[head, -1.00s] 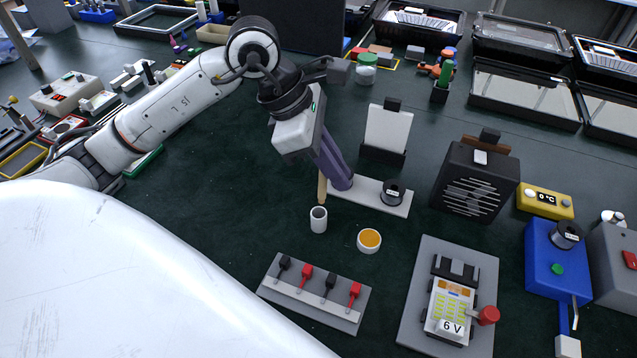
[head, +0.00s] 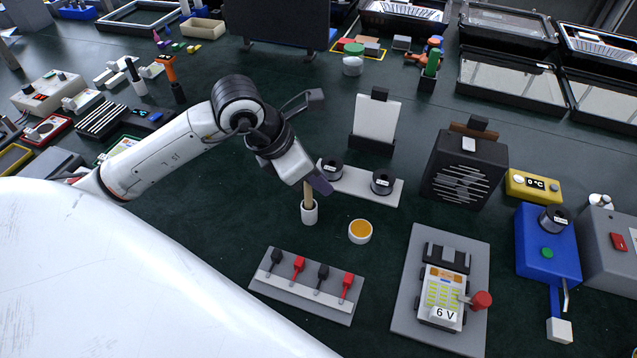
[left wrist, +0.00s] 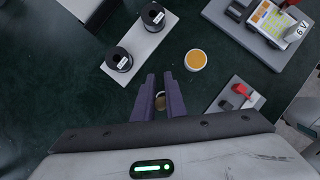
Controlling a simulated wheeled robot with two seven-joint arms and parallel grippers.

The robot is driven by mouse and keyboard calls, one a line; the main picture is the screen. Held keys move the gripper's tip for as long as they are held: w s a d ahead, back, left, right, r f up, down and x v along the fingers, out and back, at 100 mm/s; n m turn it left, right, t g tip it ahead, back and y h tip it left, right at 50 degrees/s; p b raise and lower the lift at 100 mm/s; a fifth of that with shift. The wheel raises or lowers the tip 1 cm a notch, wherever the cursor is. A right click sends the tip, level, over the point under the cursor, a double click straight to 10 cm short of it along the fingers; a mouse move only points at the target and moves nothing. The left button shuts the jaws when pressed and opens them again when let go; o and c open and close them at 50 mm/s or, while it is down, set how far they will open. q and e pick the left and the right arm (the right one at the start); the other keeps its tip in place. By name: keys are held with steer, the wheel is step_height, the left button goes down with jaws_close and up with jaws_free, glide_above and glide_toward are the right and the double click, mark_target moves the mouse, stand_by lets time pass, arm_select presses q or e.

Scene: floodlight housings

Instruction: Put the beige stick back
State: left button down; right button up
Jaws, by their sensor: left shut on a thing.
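The beige stick (head: 308,193) stands nearly upright, and its lower end appears to be inside the mouth of the small white cup (head: 309,214). My left gripper (head: 318,182) is shut on the upper part of the stick, just above the cup. In the left wrist view, the two purple fingers (left wrist: 161,92) stand close together, with a tan round shape between them. The fingers hide most of the cup there. My right gripper is not in view.
A small dish of orange content (head: 360,231) stands right of the cup. A white plate with two black spools (head: 382,182) lies behind. A grey board with red and black plugs (head: 307,286) lies in front. Dark table is clear to the left of the cup.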

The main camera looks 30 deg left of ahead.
arm_select(q)
steer(key=shift+f, duration=0.8)
steer(key=shift+f, duration=0.15)
steer(key=c, duration=1.8)
jaws_free()
steer(key=v, duration=1.2)
steer(key=shift+a, duration=0.1)
